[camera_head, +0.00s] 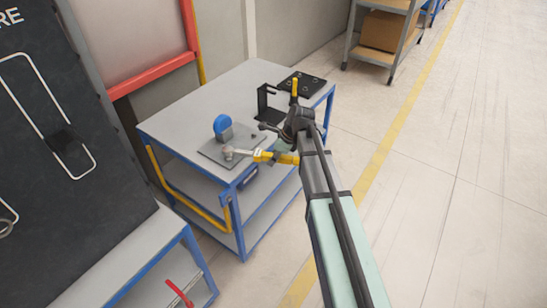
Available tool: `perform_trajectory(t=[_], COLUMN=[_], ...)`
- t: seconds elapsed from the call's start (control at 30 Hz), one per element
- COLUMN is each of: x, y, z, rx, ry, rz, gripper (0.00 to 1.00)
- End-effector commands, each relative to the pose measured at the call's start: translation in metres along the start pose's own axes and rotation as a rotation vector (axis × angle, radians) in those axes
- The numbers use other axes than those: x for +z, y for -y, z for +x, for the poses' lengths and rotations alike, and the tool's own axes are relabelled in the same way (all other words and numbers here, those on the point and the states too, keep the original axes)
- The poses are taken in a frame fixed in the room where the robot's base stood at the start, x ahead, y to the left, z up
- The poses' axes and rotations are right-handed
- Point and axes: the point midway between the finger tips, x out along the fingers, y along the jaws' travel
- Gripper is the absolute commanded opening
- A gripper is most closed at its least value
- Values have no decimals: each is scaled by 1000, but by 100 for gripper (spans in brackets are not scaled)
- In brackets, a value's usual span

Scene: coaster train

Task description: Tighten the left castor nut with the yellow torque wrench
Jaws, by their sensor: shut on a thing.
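The yellow torque wrench (262,155) lies roughly level above the front of a grey plate on the blue-framed trolley. My gripper (279,150) is shut on its handle, at the right edge of the plate. The wrench's metal head (229,153) points left, over the plate's front left part. A blue castor wheel (222,126) stands upright on the grey plate (212,150), just behind the head. The left castor nut is not distinguishable; the head may cover it. I cannot tell whether the head is seated on a nut.
A black bracket (264,103) and a dark plate with small knobs (302,83) sit at the trolley's back right. A small yellow upright piece (294,88) shows beyond my wrist. The trolley top (190,110) is clear at back left. A dark panel (60,130) stands left.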

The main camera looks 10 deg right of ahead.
Motion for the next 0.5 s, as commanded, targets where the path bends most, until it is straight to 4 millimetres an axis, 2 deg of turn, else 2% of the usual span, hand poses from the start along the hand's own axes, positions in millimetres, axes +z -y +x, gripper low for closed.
perform_trajectory(t=[0.5], x=[0], y=[-10], z=[0], rx=[-22], ry=[-1], rz=[49], gripper=[0])
